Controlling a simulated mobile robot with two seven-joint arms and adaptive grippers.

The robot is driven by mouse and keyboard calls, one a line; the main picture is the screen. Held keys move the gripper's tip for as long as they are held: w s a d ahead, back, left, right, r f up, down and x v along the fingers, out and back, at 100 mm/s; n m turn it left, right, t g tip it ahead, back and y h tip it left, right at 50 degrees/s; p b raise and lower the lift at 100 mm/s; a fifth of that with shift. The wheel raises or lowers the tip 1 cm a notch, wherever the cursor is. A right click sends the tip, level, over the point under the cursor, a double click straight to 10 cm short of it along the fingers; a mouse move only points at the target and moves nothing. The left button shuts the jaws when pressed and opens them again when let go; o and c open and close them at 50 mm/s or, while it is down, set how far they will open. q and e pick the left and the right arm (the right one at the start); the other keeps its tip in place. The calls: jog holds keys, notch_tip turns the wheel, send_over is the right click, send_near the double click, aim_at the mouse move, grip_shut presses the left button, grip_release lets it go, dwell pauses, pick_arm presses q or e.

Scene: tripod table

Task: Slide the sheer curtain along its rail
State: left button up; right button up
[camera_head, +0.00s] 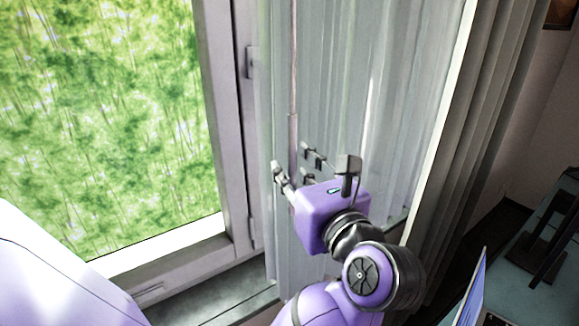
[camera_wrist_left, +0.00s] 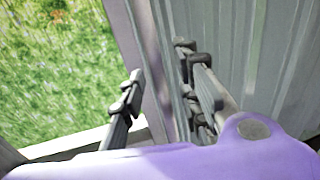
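The sheer curtain (camera_head: 370,80) hangs in pale grey folds beside the window, its left edge near the window frame. It also fills the right of the left wrist view (camera_wrist_left: 275,60). A thin wand with a grey lower grip (camera_head: 293,130) hangs upright in front of the curtain's left part. My left gripper (camera_head: 293,162) is at the wand's lower end, close in front of the curtain. Its fingers stand apart in the left wrist view (camera_wrist_left: 160,64), with the curtain's edge and frame behind the gap. Contact with the wand cannot be told. The rail is out of view. My right gripper is not seen.
The window frame (camera_head: 225,120) and its sill (camera_head: 220,290) lie left of the curtain, with green foliage outside. A thicker grey drape (camera_head: 490,120) hangs on the right. A dark table with a screen (camera_head: 468,295) stands at lower right.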

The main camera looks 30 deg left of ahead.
pick_arm(q)
jog(key=shift+w+a, duration=0.15)
jog(key=shift+a, duration=0.1)
grip_shut()
jog(key=shift+f, duration=0.1)
dwell(0.3)
